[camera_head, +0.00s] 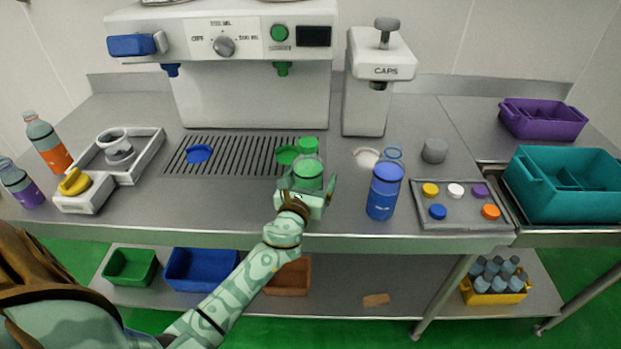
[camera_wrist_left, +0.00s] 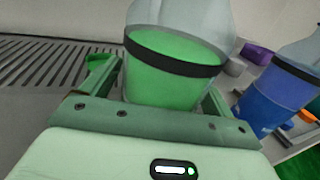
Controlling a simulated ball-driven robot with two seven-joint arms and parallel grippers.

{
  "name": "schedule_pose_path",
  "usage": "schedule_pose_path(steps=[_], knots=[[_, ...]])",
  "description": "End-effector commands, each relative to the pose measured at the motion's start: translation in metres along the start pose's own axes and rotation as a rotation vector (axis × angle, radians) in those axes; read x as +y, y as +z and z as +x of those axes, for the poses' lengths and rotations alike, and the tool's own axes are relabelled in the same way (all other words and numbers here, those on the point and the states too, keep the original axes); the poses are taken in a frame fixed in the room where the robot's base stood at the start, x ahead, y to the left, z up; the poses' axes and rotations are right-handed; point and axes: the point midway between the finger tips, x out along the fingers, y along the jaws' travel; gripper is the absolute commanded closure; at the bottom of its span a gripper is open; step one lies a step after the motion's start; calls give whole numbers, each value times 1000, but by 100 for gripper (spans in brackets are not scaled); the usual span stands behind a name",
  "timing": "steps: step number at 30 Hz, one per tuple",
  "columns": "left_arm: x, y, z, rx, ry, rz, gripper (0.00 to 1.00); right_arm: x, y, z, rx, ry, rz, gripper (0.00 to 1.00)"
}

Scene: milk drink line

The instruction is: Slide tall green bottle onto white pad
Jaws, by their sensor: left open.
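The green bottle (camera_head: 309,175) stands upright at the front edge of the drip grate, with a clear upper part and a green top. My left gripper (camera_head: 307,190) is open, with one finger on each side of its lower body. In the left wrist view the bottle (camera_wrist_left: 175,65) fills the space between the fingers (camera_wrist_left: 160,98); contact is unclear. The round white pad (camera_head: 366,157) lies on the counter to the right of the bottle, beneath the caps machine. My right gripper is not in view.
A blue bottle (camera_head: 384,192) stands just in front and right of the white pad. A grey cylinder (camera_head: 434,150) and a tray of coloured caps (camera_head: 462,222) are farther right. A green pad (camera_head: 287,155) lies on the grate, left of the bottle. The counter between bottle and white pad looks clear.

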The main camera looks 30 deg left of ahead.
Motion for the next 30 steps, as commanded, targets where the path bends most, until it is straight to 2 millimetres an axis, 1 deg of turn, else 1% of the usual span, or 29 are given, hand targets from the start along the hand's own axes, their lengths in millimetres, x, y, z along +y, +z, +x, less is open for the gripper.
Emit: schedule_pose_path(steps=[1, 2, 3, 5, 6, 8, 9, 13, 24, 27, 30], knots=[[0, 0, 0, 0, 0, 0, 13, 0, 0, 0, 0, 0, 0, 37], [0, 0, 0, 0, 0, 0, 21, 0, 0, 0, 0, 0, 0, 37], [0, 0, 0, 0, 0, 0, 32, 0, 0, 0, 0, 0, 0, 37], [0, 0, 0, 0, 0, 0, 49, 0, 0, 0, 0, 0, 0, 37], [0, 0, 0, 0, 0, 0, 60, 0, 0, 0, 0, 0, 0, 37], [0, 0, 0, 0, 0, 0, 77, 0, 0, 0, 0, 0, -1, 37], [0, 0, 0, 0, 0, 0, 79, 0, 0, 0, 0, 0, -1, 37], [-2, 0, 4, 0, 0, 0, 80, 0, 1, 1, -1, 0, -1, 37], [-20, 0, 44, -1, 0, 0, 80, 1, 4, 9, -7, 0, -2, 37], [-23, 0, 52, -1, 0, 0, 80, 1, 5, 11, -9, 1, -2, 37], [-25, 1, 54, 0, 0, 0, 80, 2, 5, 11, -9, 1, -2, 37]])
